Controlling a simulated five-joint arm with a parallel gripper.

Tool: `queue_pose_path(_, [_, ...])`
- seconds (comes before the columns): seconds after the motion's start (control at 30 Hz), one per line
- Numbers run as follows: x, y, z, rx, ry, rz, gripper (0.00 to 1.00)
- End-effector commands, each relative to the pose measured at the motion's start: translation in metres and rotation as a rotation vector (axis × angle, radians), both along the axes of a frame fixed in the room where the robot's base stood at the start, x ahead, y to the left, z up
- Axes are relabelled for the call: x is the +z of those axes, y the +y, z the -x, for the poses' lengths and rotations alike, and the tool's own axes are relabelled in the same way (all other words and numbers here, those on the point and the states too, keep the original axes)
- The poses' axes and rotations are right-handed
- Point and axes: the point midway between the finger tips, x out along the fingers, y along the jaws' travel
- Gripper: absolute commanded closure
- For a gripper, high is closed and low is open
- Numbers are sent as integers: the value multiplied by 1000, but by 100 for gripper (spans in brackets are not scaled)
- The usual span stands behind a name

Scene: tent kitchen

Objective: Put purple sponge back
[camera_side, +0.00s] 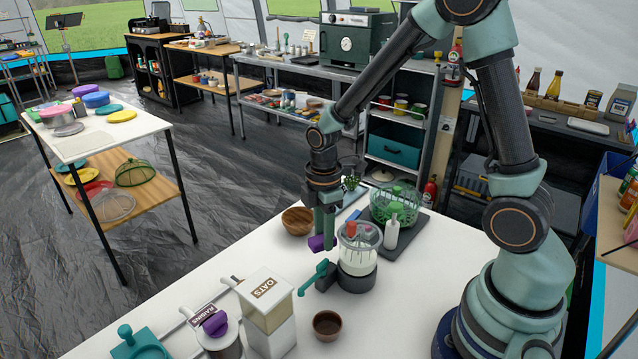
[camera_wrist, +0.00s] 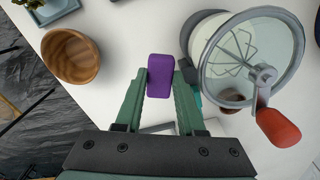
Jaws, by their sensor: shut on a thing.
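My gripper (camera_wrist: 161,82) points down over the white table and is shut on the purple sponge (camera_wrist: 160,68). In the side view the sponge (camera_side: 316,243) shows as a small purple piece at the fingertips, partly covered by the fingers. It is close to the left of a clear-lidded hand-crank mixer (camera_side: 358,256) with a red knob and dark base. In the wrist view that mixer (camera_wrist: 243,60) is just right of the gripper. Whether the sponge touches the table is hard to tell.
A wooden bowl (camera_side: 297,220) stands left of the gripper. A green basket (camera_side: 395,205) and white bottle (camera_side: 391,234) stand on a dark tray behind the mixer. A brown cup (camera_side: 327,325), oats box (camera_side: 268,305) and raisins jar (camera_side: 217,330) stand in front.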

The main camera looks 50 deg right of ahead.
Motion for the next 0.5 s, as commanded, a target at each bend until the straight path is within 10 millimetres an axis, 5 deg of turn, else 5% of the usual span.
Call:
queue_pose_path(0.3, [-7,0,0,0,0,0,100])
queue_pose_path(0.33, [-7,0,0,0,0,0,58])
queue_pose_path(0.4, [-7,0,0,0,0,0,32])
queue_pose_path(0.5, [-7,0,0,0,-1,0,32])
